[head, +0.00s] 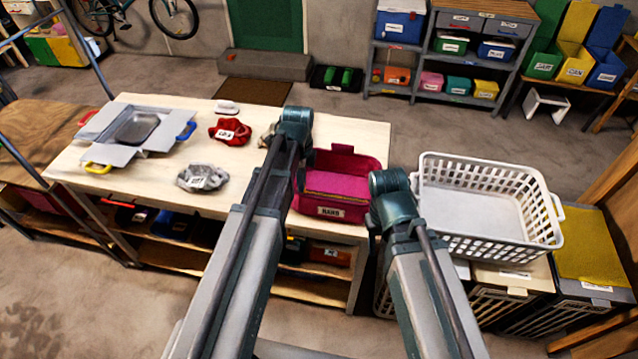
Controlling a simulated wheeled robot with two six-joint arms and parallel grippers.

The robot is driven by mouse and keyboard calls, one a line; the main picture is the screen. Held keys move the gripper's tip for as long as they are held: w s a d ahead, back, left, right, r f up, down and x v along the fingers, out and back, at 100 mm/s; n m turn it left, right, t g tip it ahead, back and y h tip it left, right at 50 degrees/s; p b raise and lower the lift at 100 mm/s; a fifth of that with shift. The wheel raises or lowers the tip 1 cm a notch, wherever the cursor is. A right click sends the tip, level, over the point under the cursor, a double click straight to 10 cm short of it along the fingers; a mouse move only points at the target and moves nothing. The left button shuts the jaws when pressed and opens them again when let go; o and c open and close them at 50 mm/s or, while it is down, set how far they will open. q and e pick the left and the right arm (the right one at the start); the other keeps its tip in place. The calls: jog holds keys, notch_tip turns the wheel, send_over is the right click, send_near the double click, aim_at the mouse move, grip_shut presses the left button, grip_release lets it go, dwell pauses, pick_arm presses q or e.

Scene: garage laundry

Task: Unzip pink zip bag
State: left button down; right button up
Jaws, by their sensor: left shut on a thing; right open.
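The pink zip bag (338,208) is upright at the right end of the pale wooden table, with a white label on its front. Its back side stands higher than its front, and a thin yellowish line runs along the front top edge. How far the zip is open cannot be made out. My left gripper (304,168) is at the bag's left side, shut on part of it; my own arm hides the exact grip point. My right gripper (376,222) is open just right of the bag, partly hidden by its own wrist.
A white laundry basket (485,240) stands close to the right. The table's middle is partly clear.

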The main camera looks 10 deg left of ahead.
pick_arm(q)
jog(key=shift+a, duration=0.5)
jog(key=c, duration=0.9)
grip_release()
jog(key=shift+r, duration=0.15)
notch_tip(320, 180, up, 14)
jog(key=p, duration=1.3)
jog(key=shift+f+p, duration=0.25)
jog(key=shift+p, duration=0.15)
